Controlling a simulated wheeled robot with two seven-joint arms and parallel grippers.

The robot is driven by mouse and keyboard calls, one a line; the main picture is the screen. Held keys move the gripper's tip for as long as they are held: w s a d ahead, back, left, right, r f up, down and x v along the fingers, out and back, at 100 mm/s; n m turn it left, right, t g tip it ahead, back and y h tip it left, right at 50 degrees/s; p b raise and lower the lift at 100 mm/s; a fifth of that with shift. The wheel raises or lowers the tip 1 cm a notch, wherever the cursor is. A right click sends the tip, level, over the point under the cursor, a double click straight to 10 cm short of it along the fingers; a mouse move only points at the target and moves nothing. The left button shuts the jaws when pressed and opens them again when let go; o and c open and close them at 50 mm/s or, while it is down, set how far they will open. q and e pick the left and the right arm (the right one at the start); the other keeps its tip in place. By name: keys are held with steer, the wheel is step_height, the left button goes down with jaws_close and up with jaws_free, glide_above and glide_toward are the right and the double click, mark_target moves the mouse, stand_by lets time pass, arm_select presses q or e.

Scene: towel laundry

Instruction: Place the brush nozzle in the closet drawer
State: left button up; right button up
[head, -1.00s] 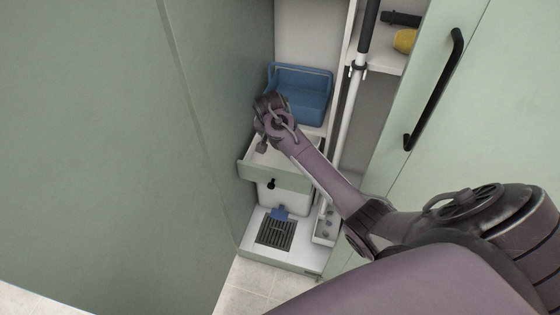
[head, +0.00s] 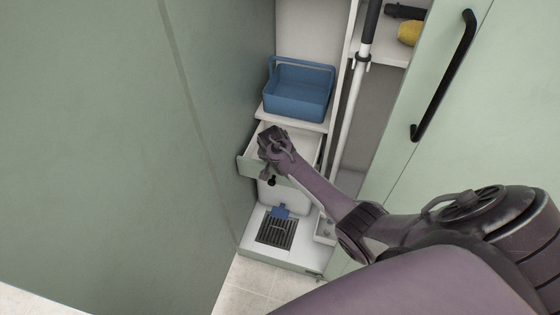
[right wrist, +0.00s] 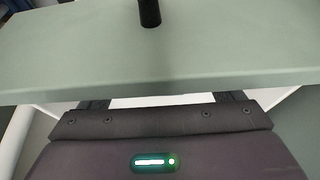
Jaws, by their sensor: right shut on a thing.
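The closet drawer (head: 298,154) is pulled out, with a pale green front and a black knob (head: 271,182). My right gripper (head: 266,172) is low over the drawer, by its front panel. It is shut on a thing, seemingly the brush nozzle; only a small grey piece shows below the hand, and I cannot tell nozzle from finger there. In the right wrist view, the drawer front (right wrist: 150,60) crosses the picture and hides the fingertips and whatever they hold. The black knob (right wrist: 149,12) stands apart from the fingers. My left gripper is out of view.
A blue basket (head: 297,92) stands on the shelf above the drawer. A white pole (head: 349,115) stands to the right. A tall green panel (head: 222,150) flanks the left, and a green door with a black handle (head: 443,75) the right. A white base with a grate (head: 276,231) lies below.

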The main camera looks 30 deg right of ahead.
steer(key=o, duration=0.8)
steer(key=shift+f, duration=0.1)
steer(key=shift+c, duration=0.2)
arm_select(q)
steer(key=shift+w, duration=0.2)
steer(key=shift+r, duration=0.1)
arm_select(e)
steer(key=shift+r, duration=0.35)
arm_select(q)
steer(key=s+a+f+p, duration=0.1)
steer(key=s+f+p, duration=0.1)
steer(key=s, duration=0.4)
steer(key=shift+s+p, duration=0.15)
steer(key=shift+p, duration=0.35)
arm_select(e)
steer(key=v, duration=1.1)
steer(key=shift+r, duration=0.3)
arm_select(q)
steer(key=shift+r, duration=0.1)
arm_select(e)
steer(key=shift+s, duration=0.1)
